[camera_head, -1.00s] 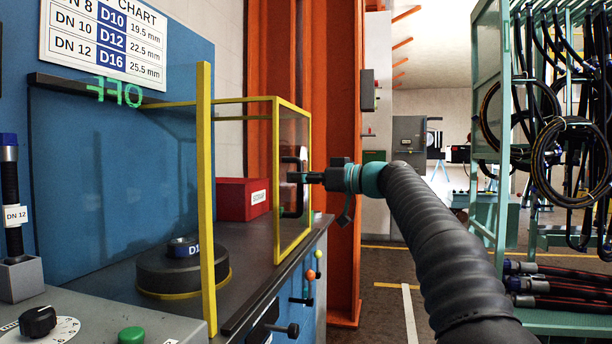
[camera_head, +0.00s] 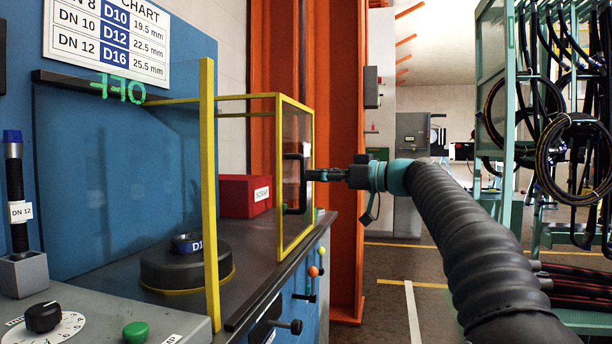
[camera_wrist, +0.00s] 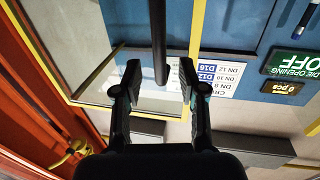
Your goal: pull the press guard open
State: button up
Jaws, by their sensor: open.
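The press guard (camera_head: 281,190) is a yellow frame with a clear panel, standing at the far part of the bench's right edge. A gap shows between it and the yellow post (camera_head: 208,200) nearer me. Its black upright handle (camera_head: 289,210) faces right, toward my arm. My gripper (camera_head: 312,175) is at the handle from the right. In the wrist view my gripper (camera_wrist: 160,78) has its two fingers spread, with the dark handle bar (camera_wrist: 159,40) between their tips. No finger visibly touches the bar.
A black round die (camera_head: 185,268) sits on the bench inside the press. A red box (camera_head: 240,197) stands behind the guard. An orange column (camera_head: 345,250) rises beyond the bench. A hose rack (camera_head: 505,150) is at the right. The floor between has free room.

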jog(key=v, duration=0.7)
jog(key=shift+d, duration=0.25)
